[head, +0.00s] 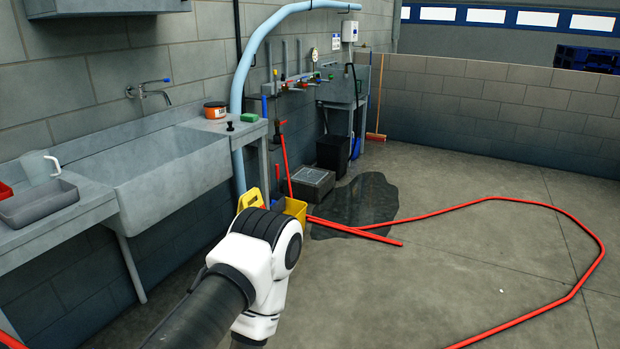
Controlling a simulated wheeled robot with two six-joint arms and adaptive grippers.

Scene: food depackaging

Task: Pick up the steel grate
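What looks like the steel grate (314,176) is a grey square panel on top of a low block on the floor by the wall, past the sink. Its fine detail is too small to make out. One of my arms reaches in from the lower left, and its white joint is in front of the sink's near floor area. Neither gripper shows in the head view. Nothing of mine touches the grate.
A dark wet patch (362,202) spreads beside the grate. A red hose (487,199) loops over the floor. A yellow bucket (296,209) stands near my arm, and a black bin (333,154) behind the grate. A sink (165,170) lines the left wall. Open floor lies right.

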